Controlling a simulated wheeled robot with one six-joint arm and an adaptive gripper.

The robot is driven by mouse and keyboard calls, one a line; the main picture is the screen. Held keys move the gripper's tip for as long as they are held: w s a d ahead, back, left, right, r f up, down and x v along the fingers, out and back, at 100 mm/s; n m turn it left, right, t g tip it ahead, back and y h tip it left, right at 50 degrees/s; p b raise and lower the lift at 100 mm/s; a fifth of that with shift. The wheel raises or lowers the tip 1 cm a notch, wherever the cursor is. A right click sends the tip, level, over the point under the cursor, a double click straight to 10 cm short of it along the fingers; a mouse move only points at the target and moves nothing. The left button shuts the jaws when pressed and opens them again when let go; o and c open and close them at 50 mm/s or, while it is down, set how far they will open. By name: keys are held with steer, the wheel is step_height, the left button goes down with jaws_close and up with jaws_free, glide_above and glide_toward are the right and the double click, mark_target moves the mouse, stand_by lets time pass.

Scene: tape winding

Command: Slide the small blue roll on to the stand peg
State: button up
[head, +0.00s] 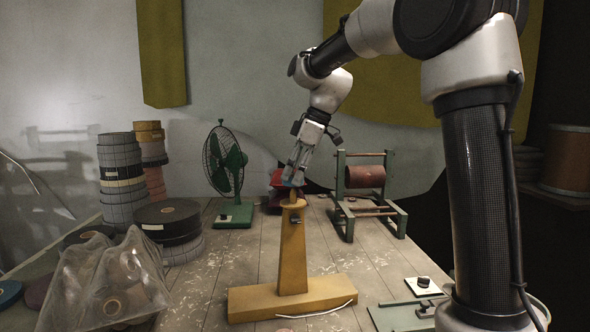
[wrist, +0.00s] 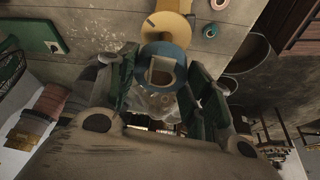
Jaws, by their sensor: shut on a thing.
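The stand is upright on a long yellow base. Its rounded top (wrist: 166,27) shows just beyond the roll in the wrist view.
A green fan (head: 226,165) stands behind left. A frame with a red drum (head: 365,177) stands behind right. Stacked rolls (head: 122,180) and a mesh-like bag (head: 110,285) fill the left side. A green plate (head: 400,317) lies front right.

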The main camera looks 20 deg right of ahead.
stand_by(0.3)
step_height(320, 180, down, 4)
steer(key=shift+f, duration=0.25)
steer(key=o, duration=1.1)
steer(key=shift+o, duration=0.3)
steer(key=o, duration=0.3)
steer(key=shift+r, duration=3.55)
